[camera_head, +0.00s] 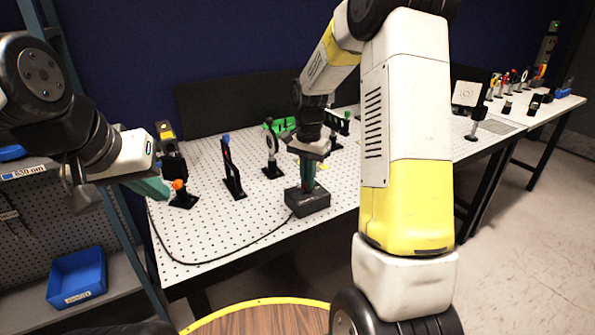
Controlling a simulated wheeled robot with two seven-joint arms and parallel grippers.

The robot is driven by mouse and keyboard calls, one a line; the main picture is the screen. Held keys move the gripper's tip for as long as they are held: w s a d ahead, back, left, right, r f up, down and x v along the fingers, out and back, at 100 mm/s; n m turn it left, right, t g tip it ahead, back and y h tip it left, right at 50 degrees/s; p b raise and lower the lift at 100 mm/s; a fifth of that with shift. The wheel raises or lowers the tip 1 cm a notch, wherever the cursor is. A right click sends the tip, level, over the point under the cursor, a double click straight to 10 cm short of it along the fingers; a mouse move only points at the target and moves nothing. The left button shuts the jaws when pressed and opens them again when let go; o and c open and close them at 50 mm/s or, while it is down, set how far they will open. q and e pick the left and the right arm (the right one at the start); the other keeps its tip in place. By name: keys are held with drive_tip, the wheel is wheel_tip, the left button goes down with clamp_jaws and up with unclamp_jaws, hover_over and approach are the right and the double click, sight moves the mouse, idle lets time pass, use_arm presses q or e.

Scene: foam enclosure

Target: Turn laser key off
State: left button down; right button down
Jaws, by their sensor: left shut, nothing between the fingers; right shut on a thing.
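The dark box (308,203) with a cable stands on the white perforated table near its front edge; I take it to be the laser key box. My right gripper (308,178) points straight down onto the top of this box, with its greenish fingers shut. The key itself is hidden between or under the fingers, so I cannot tell which way it is turned. My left gripper (150,188) is at the left end of the table, shut and empty, apart from the box, close to a black mount with an orange knob (178,184).
Several optics mounts stand on the perforated table (225,262), among them a post with a blue top (228,165) and a ring holder (271,150). A black cable loops along the front left. A blue bin (76,277) sits on the left shelf. My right arm hides the table's middle right.

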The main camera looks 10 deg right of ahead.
drive_tip(key=n, duration=1.2)
drive_tip(key=shift+w+r+n, duration=0.1)
drive_tip(key=shift+n, duration=0.2)
idle(0.4)
drive_tip(key=c, duration=1.5)
unclamp_jaws()
drive_tip(key=shift+c, duration=0.2)
wheel_tip(320, 180, up, 8)
drive_tip(key=shift+f, duration=0.15)
